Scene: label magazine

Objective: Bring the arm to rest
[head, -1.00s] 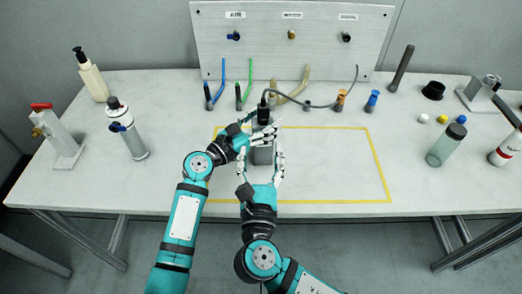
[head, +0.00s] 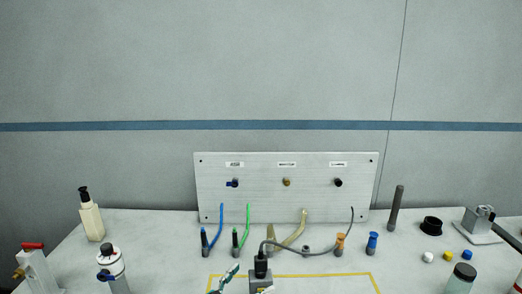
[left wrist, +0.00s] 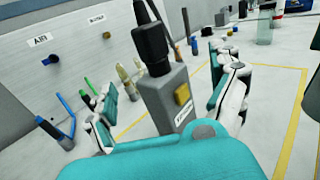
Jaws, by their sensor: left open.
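My left gripper (left wrist: 163,75) is open in the left wrist view, one finger on each side of a grey box with a yellow button (left wrist: 168,104). Gaps show between the fingers and the box. A black plug (left wrist: 150,45) with a cable stands upright in the top of the box. In the head view only the box's upper part with the plug (head: 260,266) shows at the bottom edge. A teal and white piece of gripper (head: 227,277) shows just left of it. The rest of my arms is below the picture, and my right gripper is not seen.
A panel (head: 286,210) with three ports stands at the back. Several hoses and connectors (head: 372,243) stand before it. Bottles (head: 91,218) and a red-handled valve (head: 33,262) are at the left. A clear bottle (head: 459,280) is at the right. Yellow tape (head: 330,275) marks the middle.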

